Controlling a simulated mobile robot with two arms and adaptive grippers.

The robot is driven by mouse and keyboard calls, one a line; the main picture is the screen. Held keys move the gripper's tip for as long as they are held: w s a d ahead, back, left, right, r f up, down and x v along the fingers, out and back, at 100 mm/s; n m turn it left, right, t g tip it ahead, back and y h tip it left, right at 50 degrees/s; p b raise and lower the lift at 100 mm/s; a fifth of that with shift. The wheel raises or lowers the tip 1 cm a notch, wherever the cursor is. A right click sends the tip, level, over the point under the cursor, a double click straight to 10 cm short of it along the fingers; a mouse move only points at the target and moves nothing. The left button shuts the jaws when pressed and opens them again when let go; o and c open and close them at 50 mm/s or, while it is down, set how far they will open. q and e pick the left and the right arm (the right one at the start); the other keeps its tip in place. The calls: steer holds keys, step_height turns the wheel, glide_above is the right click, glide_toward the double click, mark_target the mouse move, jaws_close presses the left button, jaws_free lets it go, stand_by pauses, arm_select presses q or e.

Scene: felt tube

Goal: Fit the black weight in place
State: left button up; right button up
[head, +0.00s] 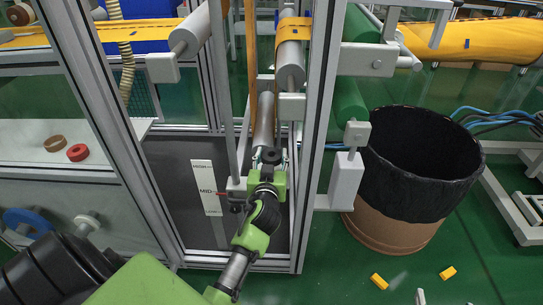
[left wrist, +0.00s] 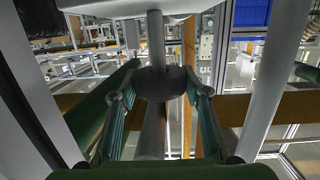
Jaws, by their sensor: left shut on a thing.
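The black weight (head: 271,156) is a dark round disc inside the metal frame. My left gripper (head: 267,166) reaches into the frame and is shut on it. In the left wrist view the black weight (left wrist: 160,82) sits between the two fingers of the left gripper (left wrist: 160,96). A grey vertical rod (left wrist: 156,38) rises above the disc in that view, below a pale plate (left wrist: 125,7). I cannot tell whether the disc is seated on the rod or only in line with it. My right gripper is not in view.
Frame posts (head: 318,130) stand close on both sides of my left arm. Grey rollers (head: 290,62) hang above it. A white HIGH/MID level strip (head: 206,187) is at the left. A black-lined bin (head: 420,165) stands at the right; orange scraps (head: 379,281) lie on the floor.

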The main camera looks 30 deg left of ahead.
mark_target(272, 163)
arm_select(q)
steer(key=shift+f+b, duration=0.65)
steer(key=shift+f, duration=0.05)
steer(key=shift+f+b, duration=0.35)
steer(key=shift+f, duration=0.05)
steer(key=shift+f+b, duration=0.45)
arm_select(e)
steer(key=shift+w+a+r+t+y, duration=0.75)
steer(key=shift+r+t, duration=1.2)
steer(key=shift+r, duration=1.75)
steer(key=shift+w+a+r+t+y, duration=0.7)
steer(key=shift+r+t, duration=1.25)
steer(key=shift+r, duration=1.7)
arm_select(q)
steer(key=shift+f+b, duration=0.75)
steer(key=shift+f, duration=0.05)
steer(key=shift+f+b, duration=0.35)
steer(key=shift+f, duration=0.2)
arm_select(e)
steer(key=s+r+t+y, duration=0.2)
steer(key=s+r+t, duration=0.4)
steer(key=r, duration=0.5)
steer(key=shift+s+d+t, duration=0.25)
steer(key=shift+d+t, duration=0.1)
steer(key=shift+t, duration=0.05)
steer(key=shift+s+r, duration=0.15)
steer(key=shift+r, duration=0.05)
